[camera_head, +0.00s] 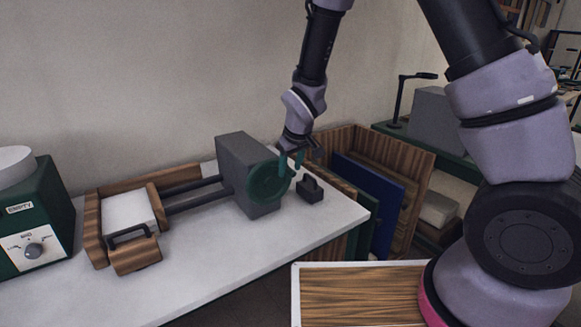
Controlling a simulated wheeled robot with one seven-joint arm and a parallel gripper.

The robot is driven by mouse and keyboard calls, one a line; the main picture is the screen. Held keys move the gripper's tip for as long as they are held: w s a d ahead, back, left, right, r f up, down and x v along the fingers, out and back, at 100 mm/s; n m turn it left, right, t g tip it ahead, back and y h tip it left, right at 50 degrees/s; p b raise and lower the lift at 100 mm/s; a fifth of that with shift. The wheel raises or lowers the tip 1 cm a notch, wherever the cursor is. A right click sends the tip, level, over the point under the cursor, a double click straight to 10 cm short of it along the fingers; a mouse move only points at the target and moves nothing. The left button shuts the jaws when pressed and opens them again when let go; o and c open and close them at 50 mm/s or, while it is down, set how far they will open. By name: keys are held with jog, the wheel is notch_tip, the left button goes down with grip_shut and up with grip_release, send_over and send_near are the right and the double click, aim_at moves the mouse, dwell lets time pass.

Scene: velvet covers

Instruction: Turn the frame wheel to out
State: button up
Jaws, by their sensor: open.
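The frame wheel (268,184) is a dark green disc on the right face of a grey box (247,150) on the white bench top. My gripper (290,163) reaches down from above at the wheel's right edge. Its teal fingers are apart, and one overlaps the wheel's rim in the picture. I cannot tell whether it touches the rim. Two dark rods (192,196) run from the box to a wooden frame (94,228) on the left, which holds a white block (128,211). Any marking on the wheel is too small to read.
A small dark block (310,188) stands right of the wheel, close to my gripper. A green machine (35,222) with a dial stands at the far left. A wooden bin of boards (405,165) is behind right. The bench front (225,265) is clear.

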grip_shut()
dwell(1.4)
